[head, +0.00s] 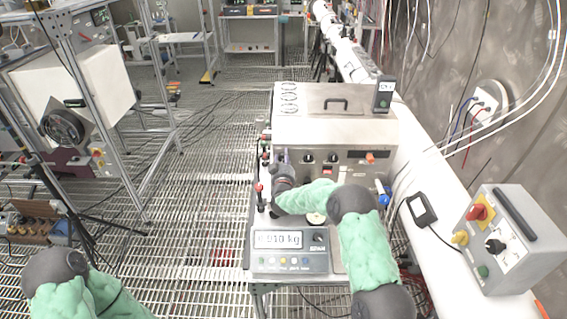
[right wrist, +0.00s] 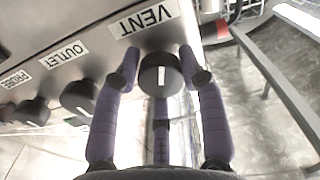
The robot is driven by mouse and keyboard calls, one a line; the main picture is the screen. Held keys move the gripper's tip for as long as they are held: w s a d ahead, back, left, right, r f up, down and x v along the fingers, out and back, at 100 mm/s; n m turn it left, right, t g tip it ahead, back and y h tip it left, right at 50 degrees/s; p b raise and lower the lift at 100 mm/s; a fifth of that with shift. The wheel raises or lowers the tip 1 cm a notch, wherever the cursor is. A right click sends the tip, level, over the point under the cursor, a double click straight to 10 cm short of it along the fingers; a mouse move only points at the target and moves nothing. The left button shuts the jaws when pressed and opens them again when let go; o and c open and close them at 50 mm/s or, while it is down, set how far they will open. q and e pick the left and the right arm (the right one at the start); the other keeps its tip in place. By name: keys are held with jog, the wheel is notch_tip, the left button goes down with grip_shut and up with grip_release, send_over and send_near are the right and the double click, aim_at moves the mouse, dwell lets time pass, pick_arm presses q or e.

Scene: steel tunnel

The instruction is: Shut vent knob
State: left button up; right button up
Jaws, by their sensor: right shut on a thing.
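The vent knob (right wrist: 161,75) is round and black with a white line on its face. It sits under the VENT label (right wrist: 146,20) on a metal panel in the right wrist view. My right gripper (right wrist: 164,66) has a purple finger on each side of the knob and is shut on it. The knob's white line runs about upright in that picture. In the head view my right gripper (head: 282,175) is at the left side of the metal machine (head: 300,130), and the knob cannot be made out there. My left arm shows at the lower left, without its gripper.
The outlet knob (right wrist: 79,97) and probe knob (right wrist: 31,112) stand left of the vent knob. A scale display (head: 280,239) is at the machine's front. A grey control box (head: 513,238) with coloured knobs is at the right. Open grating floor lies to the left.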

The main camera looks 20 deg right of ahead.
jog(key=m+b, duration=0.3)
jog(key=b, duration=0.1)
jog(key=m+b, duration=0.4)
jog(key=b, duration=0.1)
jog(key=f+m+b, duration=0.1)
jog(key=m+b, duration=0.2)
jog(key=b, duration=0.2)
jog(key=shift+a+m, duration=0.2)
jog(key=shift+m, duration=0.1)
jog(key=m+b, duration=1)
jog(key=b, duration=0.1)
jog(key=shift+a+r+m+b, duration=0.1)
jog(key=shift+m+b, duration=0.25)
jog(key=shift+m, duration=0.05)
jog(key=m+b, duration=0.4)
jog(key=m, duration=0.1)
jog(key=shift+r, duration=0.2)
jog(key=m+b, duration=0.1)
jog(key=m, duration=0.1)
jog(key=shift+r+m, duration=0.15)
jog(key=shift+m, duration=0.25)
jog(key=shift+r+m+b, duration=0.15)
jog(key=shift+m+b, duration=0.15)
jog(key=shift+m, duration=0.7)
jog(key=shift+r, duration=0.1)
jog(key=o, duration=1.1)
jog(key=shift+o, duration=0.2)
